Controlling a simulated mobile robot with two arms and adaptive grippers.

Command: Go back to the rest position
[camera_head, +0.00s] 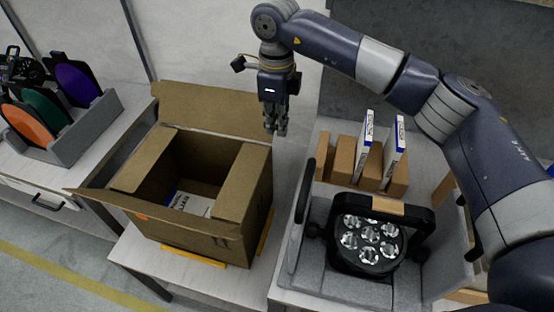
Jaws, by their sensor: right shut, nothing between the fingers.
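My right arm comes in from the right and arches over the table. My right gripper (275,128) points down, shut and empty, beside the back right of the open cardboard box (198,238). A white booklet (190,203) with dark print lies inside the box. A black par can light (368,245) with several round lenses sits in a grey tray (335,283) on the right. My left gripper is not in view.
Two white and blue booklets (365,147) stand between brown cardboard dividers (343,158) behind the light. A side table on the left holds a rack (85,135) of colored discs (40,112). The box's flaps stand open. Floor shows at the lower left.

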